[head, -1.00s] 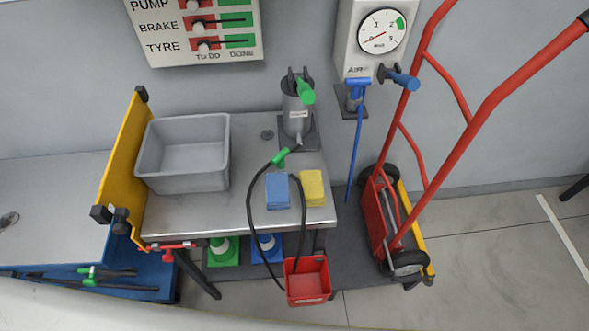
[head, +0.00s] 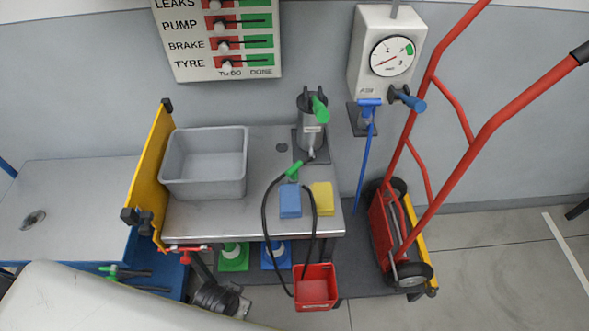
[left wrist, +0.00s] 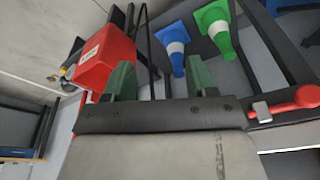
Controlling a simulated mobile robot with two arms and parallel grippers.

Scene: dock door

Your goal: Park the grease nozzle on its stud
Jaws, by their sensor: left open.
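The grease pump (head: 312,130) is a grey cylinder with a green lever, standing at the back right of the metal bench. A green grip (head: 293,172) on a black hose, apparently the grease nozzle, lies just below the pump's foot. Its tip is too small to make out. The black hose (head: 267,215) loops over the bench's front edge to the red bin. I cannot make out the stud clearly. My right gripper is not in view.
A grey tub (head: 204,190) and blue (head: 290,201) and yellow (head: 322,198) sponges stand on the bench (head: 190,222). A yellow panel (head: 150,180) edges its left side. The red bin (head: 316,290) hangs in front. A red hand truck (head: 395,235) stands right.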

